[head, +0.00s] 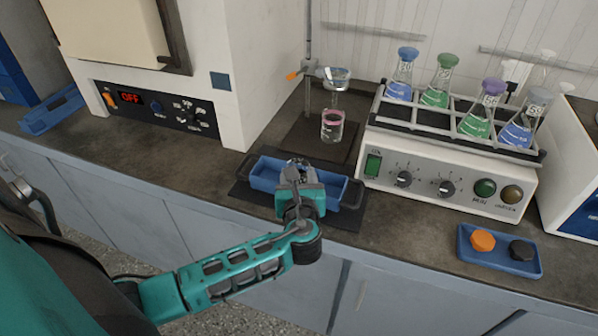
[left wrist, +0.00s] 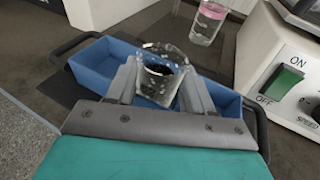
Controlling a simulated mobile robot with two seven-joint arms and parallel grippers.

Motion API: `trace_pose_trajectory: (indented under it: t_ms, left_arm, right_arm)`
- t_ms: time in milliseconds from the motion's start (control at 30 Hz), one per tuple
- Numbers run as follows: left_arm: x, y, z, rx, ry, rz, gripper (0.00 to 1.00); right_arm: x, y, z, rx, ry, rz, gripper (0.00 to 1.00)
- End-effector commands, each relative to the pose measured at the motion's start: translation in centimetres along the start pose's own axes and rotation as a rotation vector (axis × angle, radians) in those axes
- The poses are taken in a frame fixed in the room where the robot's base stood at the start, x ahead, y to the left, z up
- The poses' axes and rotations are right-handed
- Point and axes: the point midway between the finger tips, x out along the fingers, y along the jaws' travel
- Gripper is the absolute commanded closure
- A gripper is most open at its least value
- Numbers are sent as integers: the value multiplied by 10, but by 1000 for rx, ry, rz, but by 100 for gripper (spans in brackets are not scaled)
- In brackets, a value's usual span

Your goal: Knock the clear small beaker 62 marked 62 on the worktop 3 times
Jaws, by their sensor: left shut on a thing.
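My left gripper (head: 298,172) is over the blue tray (head: 262,180) on the worktop (head: 400,218). It is shut on a clear small beaker (left wrist: 160,85), which shows between the fingers in the left wrist view and stands upright or nearly so. In the head view the beaker is mostly hidden by the gripper. No number can be read on it. I cannot tell whether its base touches the tray. My right gripper is not in view.
A pink-banded beaker (head: 332,128) stands behind the tray, under a funnel (head: 337,77) on a stand. A shaker (head: 450,175) with several stoppered flasks is to the right. A small blue tray (head: 500,262) holds orange and black pieces. Bare worktop lies left of the gripper.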

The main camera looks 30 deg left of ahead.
Motion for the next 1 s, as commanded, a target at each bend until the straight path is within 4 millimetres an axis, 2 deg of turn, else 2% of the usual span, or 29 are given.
trace_pose_trajectory:
  t_ms: [33, 200, 467, 567, 733, 1000]
  left_arm:
    - [-3, 0, 12, 1, 2, 0, 87]
    - [-5, 0, 28, -3, -5, -1, 87]
    - [-5, 0, 30, -3, -9, -1, 87]
    - [-3, 0, 22, -3, -9, 0, 87]
    - [4, 0, -8, -1, -10, 0, 87]
    - [3, 0, -13, -2, 0, -1, 87]
  right_arm:
    - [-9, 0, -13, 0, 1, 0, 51]
    - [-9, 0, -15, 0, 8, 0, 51]
    - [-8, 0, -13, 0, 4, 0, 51]
    - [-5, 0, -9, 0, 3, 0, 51]
    - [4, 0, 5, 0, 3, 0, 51]
    - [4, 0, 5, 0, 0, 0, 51]
